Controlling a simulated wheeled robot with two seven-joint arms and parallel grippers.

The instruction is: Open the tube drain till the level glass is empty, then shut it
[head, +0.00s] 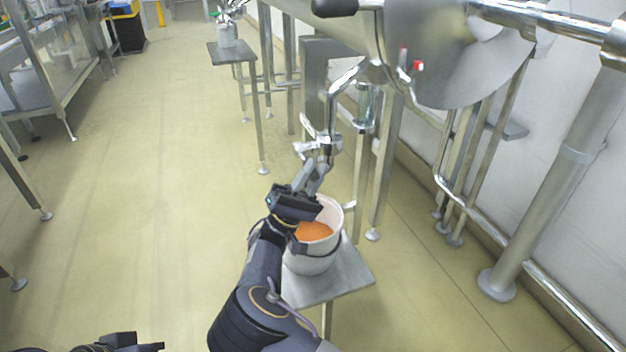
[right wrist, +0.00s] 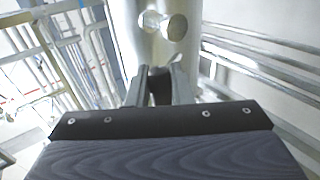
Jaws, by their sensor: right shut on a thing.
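My right gripper (head: 318,172) reaches up over the bucket to the tap on the drain tube (head: 322,146), below the large steel vessel (head: 455,50). In the right wrist view its fingers (right wrist: 160,88) are close together on a dark piece, which I take as the tap's handle. The handle is mostly hidden by the fingers, so its angle is unclear. The level glass (head: 365,105) is an upright clear, greenish cylinder beside the drain; its liquid level is too small to tell. My left gripper (head: 140,345) shows only in part at the bottom left edge.
A white bucket (head: 308,265) holding orange contents (head: 313,231) stands on a small steel table (head: 350,278) below the tap. Vessel legs and pipes (head: 510,235) crowd the right. A second small table (head: 230,54) stands farther back. The floor to the left is open.

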